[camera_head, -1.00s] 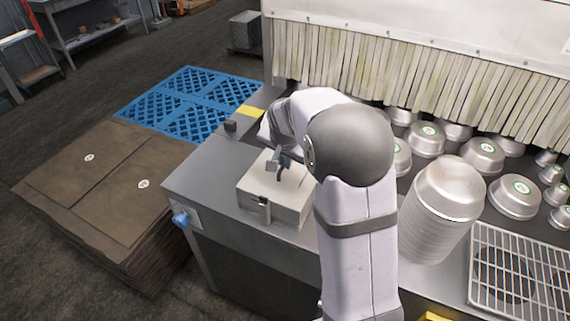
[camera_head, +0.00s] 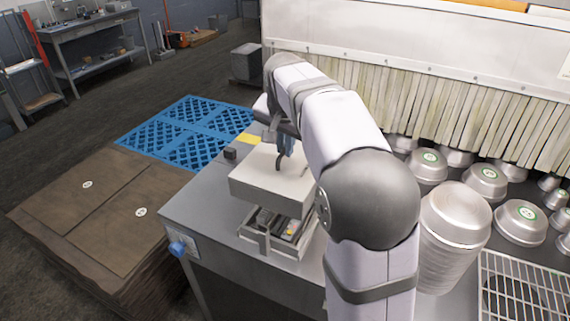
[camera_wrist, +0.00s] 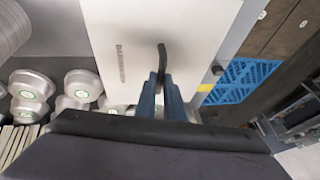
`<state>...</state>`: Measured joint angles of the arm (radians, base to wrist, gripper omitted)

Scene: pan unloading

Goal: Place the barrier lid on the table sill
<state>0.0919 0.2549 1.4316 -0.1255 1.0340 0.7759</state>
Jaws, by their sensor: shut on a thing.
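The barrier lid (camera_head: 262,182) is a pale grey box-shaped cover with a dark curved handle on top. My gripper (camera_head: 286,150) is shut on that handle. In the wrist view the lid (camera_wrist: 135,45) lies below my blue fingers (camera_wrist: 160,92), which close around the dark handle. The lid is raised above an open box base (camera_head: 255,238) on the table, where some small parts inside show. The table sill (camera_head: 195,205) is the grey metal surface around the base, bare at its left. My arm hides part of the table to the right.
A small black block (camera_head: 230,154) and a yellow strip (camera_head: 248,139) are at the far table edge. A tall pan stack (camera_head: 453,235) and several pans with green labels stand right. A strip curtain (camera_head: 440,110) hangs behind. Brown sheets (camera_head: 100,210) and blue pallets (camera_head: 195,130) are left, off the table.

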